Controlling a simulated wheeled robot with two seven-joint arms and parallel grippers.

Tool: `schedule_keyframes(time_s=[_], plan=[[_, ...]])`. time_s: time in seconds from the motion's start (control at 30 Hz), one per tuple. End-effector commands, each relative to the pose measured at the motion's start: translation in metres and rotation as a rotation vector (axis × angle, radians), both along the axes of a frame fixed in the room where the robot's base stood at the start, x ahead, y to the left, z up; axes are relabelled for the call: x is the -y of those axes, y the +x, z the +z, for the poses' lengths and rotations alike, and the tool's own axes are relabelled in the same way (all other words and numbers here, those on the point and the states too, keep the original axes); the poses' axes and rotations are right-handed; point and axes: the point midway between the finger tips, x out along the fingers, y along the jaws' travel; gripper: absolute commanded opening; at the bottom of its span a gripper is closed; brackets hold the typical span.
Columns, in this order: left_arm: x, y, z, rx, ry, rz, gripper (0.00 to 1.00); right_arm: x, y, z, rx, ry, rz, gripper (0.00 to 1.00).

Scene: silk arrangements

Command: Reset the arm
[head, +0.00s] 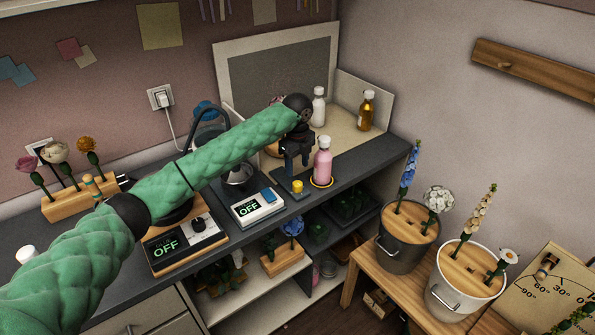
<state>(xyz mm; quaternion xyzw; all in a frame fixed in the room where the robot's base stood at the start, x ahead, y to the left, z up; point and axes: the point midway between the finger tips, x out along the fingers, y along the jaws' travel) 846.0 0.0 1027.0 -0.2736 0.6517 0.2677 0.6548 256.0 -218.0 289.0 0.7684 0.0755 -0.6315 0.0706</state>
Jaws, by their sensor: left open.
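My left arm comes in from the left in a green quilted sleeve and reaches over the dark counter (100,204). My left gripper (291,178) points down at the counter's right part, open, with nothing seen between its fingers. A pink bottle with a white cap (322,164) stands upright just right of the gripper, on a yellow ring marking. A small yellow object (297,186) is at the fingers; I cannot tell whether it touches them. My right gripper is not in view.
Two devices reading OFF, a hotplate (185,243) and a scale (258,207), sit on the counter below the arm. White (318,108) and amber (367,112) bottles stand behind. Two flower buckets, grey (405,255) and white (460,292), stand on the right on a wooden table (385,282).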

Motion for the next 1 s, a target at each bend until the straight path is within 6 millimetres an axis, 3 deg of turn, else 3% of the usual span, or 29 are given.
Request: schedule_keyframes(time_s=[0.4, 0.53, 1.0], plan=[[0.0, 0.0, 0.0, -0.001, -0.001, 0.0, 0.52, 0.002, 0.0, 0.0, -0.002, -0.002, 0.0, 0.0], [0.005, -0.008, -0.008, -0.001, -0.011, 0.012, 0.52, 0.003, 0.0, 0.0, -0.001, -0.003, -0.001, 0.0], [0.041, -0.101, -0.085, -0.004, -0.168, 0.264, 0.52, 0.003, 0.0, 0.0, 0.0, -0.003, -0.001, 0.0]])
